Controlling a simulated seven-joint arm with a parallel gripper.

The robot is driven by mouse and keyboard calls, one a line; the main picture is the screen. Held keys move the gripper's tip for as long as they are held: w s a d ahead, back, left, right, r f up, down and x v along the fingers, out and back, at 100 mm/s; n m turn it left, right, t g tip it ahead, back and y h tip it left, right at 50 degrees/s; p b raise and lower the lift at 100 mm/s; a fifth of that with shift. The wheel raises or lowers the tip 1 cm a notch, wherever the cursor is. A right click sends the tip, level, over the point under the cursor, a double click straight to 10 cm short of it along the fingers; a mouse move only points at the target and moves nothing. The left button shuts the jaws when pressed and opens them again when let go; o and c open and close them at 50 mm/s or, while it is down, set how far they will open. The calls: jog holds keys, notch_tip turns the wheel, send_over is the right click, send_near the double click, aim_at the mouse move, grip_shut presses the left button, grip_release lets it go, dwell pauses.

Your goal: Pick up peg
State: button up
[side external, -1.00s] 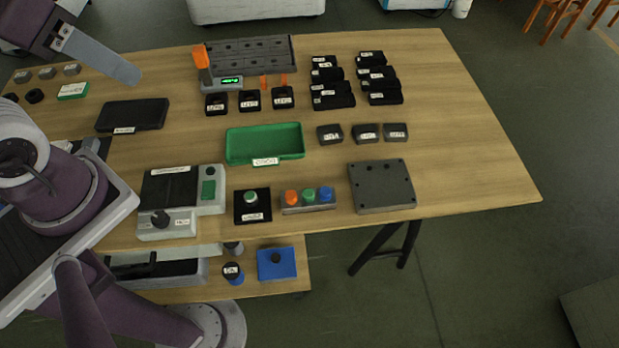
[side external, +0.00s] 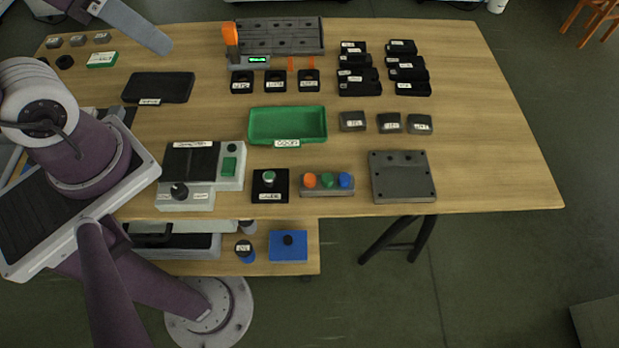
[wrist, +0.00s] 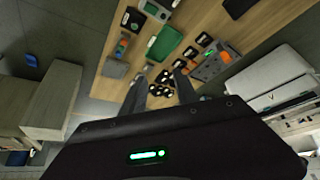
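No piece is labelled legibly as the peg, so I cannot tell which one it is. Small upright orange pieces (side external: 290,63) stand behind the black labelled blocks. A grey block (side external: 327,190) at the front holds orange, green and blue round pieces (side external: 328,180). My gripper (wrist: 160,75) shows in the wrist view with its two grey fingers apart and nothing between them. It is above the table, and black labelled pieces lie beyond the fingers. In the side view only one grey finger shows clearly at the upper left; the rest is cut off.
A green tray (side external: 262,124) sits mid-table, with a dark perforated rack (side external: 280,36) at the back. Several black boxes (side external: 410,88) stand to the right. A control box (side external: 187,200) and grey plate (side external: 403,182) line the front. The table's right end is clear.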

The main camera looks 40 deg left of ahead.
jog(key=shift+o, duration=1.4)
